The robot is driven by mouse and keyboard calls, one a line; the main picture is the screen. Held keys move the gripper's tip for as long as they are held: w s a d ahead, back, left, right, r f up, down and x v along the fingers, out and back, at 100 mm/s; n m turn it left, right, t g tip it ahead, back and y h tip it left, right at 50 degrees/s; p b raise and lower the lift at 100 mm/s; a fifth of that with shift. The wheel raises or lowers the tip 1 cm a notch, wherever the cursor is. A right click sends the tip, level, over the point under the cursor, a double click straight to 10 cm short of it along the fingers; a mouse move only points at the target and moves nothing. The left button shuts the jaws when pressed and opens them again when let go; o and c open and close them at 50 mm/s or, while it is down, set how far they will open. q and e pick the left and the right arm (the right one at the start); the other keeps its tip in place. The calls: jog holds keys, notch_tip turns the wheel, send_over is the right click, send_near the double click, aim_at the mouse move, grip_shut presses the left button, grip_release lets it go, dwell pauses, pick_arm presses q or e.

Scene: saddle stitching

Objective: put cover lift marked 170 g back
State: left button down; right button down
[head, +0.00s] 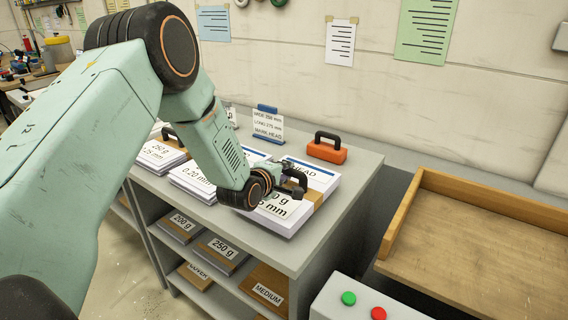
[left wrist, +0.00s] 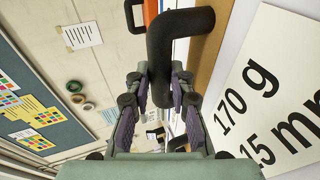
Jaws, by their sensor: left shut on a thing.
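The cover lift (head: 284,213) is a white stack with a brown band and a black handle on top. Its label is partly covered by my arm in the head view. In the left wrist view the label on the lift (left wrist: 255,115) reads 170 g, with part of a mm figure below. My left gripper (head: 293,184) is shut on the black handle (left wrist: 172,45), which stands between its fingers in the left wrist view. The lift is at the front right of the bench top; I cannot tell whether it touches the surface. My right gripper is not in view.
An orange block with a black handle (head: 327,150) stands behind the lift, near a blue-framed sign (head: 268,124). Other labelled stacks (head: 193,180) lie to the left. Shelves below hold 200 g and 250 g stacks. A wooden tray (head: 480,245) is at right.

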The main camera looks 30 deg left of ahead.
pick_arm(q)
jog(key=shift+w+a+f, duration=0.1)
jog(key=shift+f, duration=0.2)
jog(key=shift+w+a+f, duration=0.1)
jog(key=shift+a+f, duration=0.4)
jog(key=shift+f, duration=0.1)
jog(key=shift+d, duration=0.35)
jog(key=c, duration=1.6)
grip_release()
jog(key=shift+s+d+f, duration=0.1)
jog(key=shift+s+f, duration=0.1)
jog(key=shift+s, duration=0.05)
jog(key=shift+c, duration=0.2)
jog(key=o, duration=0.5)
jog(key=shift+a, duration=0.3)
jog(key=shift+c, duration=0.2)
jog(key=shift+d, duration=0.1)
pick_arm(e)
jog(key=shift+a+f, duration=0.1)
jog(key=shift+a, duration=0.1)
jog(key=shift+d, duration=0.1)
pick_arm(q)
jog(key=shift+d+r, duration=0.1)
